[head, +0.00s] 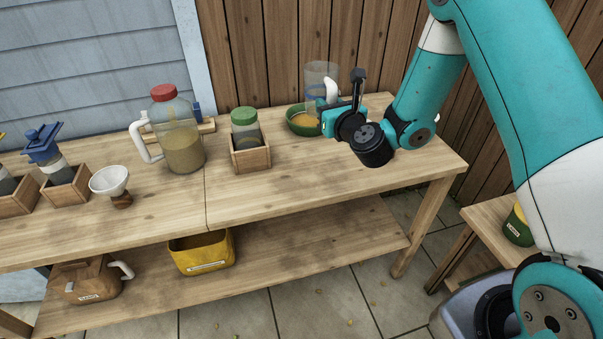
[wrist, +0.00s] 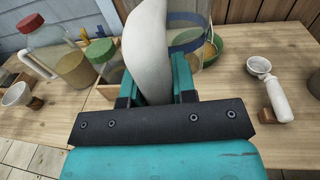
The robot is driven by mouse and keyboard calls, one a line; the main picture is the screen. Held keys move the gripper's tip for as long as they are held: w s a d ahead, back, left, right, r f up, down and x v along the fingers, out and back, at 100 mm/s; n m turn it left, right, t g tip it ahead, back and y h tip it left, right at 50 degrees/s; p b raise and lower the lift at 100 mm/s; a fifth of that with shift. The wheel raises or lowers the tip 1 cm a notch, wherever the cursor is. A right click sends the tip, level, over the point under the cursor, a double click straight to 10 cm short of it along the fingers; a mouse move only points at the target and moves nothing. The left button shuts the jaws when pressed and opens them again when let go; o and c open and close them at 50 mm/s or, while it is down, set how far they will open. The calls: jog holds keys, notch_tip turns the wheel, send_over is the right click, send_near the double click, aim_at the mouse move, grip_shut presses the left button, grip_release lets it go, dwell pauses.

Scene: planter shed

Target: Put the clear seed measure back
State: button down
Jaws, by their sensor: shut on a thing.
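The clear seed measure (head: 318,74) is a see-through cup with a blue band and a white handle. My gripper (head: 334,113) is shut on its white handle, which fills the middle of the wrist view (wrist: 148,45). The clear body shows behind the handle in the wrist view (wrist: 187,22) and looks upright or nearly so. In the head view it overlaps the back of a green bowl (head: 292,122) with orange grain. I cannot tell how far it is above the bench. My gripper partly hides the bowl.
On the bench (head: 270,190) stand a red-lidded jar (head: 182,145), a green-lidded jar (head: 245,125) in a wooden box, and a white cup (head: 108,178) on a wood block. A white-handled scoop (wrist: 280,102) lies at right in the wrist view. The front right bench is clear.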

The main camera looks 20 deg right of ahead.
jog(key=shift+n+t+y, duration=0.5)
jog(key=shift+y, duration=0.1)
jog(key=a+f+b, duration=0.1)
jog(key=f+b, duration=0.6)
jog(key=w+a+f+b, duration=0.1)
jog(key=f+b, duration=0.5)
jog(key=b, duration=0.1)
jog(key=a+f+b, duration=0.1)
jog(key=f+b, duration=0.6)
jog(key=shift+w+a+f, duration=0.2)
jog(key=shift+a+f, duration=0.15)
jog(key=shift+r, duration=0.2)
jog(key=shift+f, duration=0.15)
jog(key=c, duration=0.9)
grip_release()
